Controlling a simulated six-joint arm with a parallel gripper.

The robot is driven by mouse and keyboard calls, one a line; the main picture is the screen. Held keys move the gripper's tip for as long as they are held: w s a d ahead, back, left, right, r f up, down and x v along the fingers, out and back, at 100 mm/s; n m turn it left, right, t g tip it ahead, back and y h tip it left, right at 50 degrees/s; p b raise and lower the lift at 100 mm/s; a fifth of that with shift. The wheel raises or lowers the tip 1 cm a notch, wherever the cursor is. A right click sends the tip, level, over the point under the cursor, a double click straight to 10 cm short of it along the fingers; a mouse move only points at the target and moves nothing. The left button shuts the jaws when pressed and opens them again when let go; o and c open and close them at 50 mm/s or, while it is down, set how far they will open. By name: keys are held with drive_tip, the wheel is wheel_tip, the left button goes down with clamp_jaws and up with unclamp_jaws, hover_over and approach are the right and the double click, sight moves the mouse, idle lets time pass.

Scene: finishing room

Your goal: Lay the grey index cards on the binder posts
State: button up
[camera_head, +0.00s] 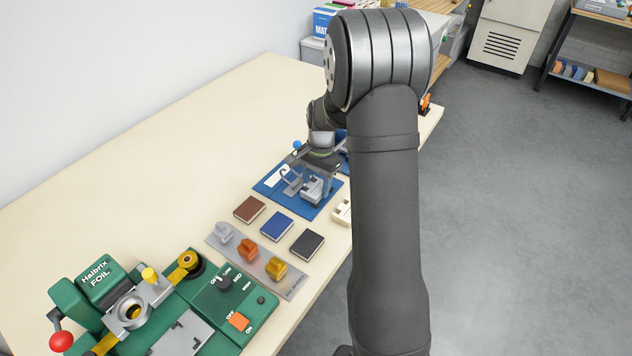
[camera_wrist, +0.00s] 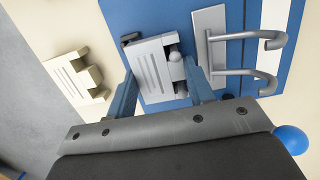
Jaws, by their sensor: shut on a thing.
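The grey index cards (camera_wrist: 152,68), a small slotted and notched pack, sit between my two fingers in the wrist view. My gripper (camera_wrist: 161,82) is shut on them. They also show in the head view (camera_head: 313,189), low over the blue mat; I cannot tell whether they touch it. The binder posts (camera_wrist: 248,72) are two curved grey hooks on a grey plate, just right of the cards and apart from them in the wrist view. In the head view my gripper (camera_head: 309,174) partly covers the binder, and the posts are hard to make out.
A cream notched pack (camera_wrist: 78,80) lies left of the blue mat (camera_wrist: 120,14); it also shows in the head view (camera_head: 342,213). A blue knob (camera_wrist: 291,139) is close to my gripper. Brown (camera_head: 249,208), blue (camera_head: 277,226) and black (camera_head: 307,244) booklets and a green foil machine (camera_head: 215,300) stand nearer.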

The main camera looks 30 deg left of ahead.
sight(319, 183)
drive_tip(key=shift+f, duration=0.2)
drive_tip(key=o, duration=0.6)
drive_tip(key=shift+o, duration=0.2)
wheel_tip(319, 183, up, 11)
drive_tip(key=w, duration=0.1)
drive_tip(key=shift+w, duration=0.35)
drive_tip(key=shift+f, duration=0.1)
idle(0.4)
drive_tip(key=f, duration=0.2)
drive_tip(key=s+f, duration=0.1)
drive_tip(key=f, duration=0.5)
drive_tip(key=shift+s+f, duration=0.15)
drive_tip(key=shift+f, duration=0.05)
